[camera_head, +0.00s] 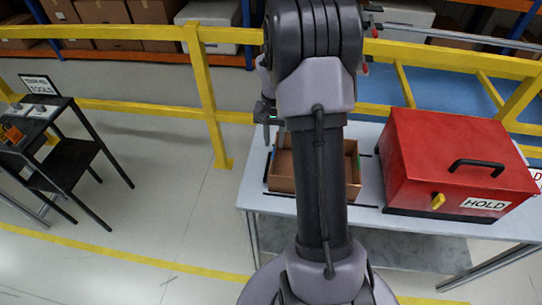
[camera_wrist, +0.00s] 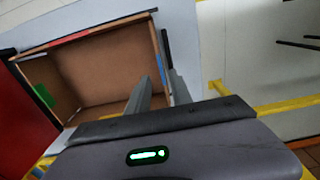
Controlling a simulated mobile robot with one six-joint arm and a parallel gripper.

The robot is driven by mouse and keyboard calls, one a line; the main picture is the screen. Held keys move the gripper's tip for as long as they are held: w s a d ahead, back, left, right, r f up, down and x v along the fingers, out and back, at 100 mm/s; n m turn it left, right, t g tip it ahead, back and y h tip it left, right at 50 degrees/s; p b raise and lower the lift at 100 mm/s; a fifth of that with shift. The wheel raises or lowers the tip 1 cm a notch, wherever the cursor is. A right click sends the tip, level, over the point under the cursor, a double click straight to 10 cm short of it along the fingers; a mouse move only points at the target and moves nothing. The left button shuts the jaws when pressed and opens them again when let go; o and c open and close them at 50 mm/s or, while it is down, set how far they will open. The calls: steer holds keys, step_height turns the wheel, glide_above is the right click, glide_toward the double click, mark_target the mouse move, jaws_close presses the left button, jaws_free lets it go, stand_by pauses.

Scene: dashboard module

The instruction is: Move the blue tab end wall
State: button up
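An open brown box (camera_head: 309,186) lies on the white table; it also shows in the wrist view (camera_wrist: 100,72). A small blue tab (camera_head: 272,156) shows on its left end wall in the head view. My gripper (camera_head: 273,132) is above this wall, partly hidden by my arm. In the wrist view its two fingers (camera_wrist: 160,88) stand apart, seemingly one each side of the wall. Contact cannot be told.
A green tab (camera_wrist: 41,96) marks the opposite end wall. A red box (camera_head: 440,150) labelled HOLD, with a black handle, stands right of the brown box. A yellow rail (camera_head: 205,100) runs behind the table (camera_head: 255,196). A dark tool stand (camera_head: 62,165) is at left, with clear floor between.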

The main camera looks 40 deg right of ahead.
step_height(320, 180, down, 7)
steer(key=shift+w+b, duration=0.1)
steer(key=shift+b, duration=0.85)
jaws_close()
stand_by(0.6)
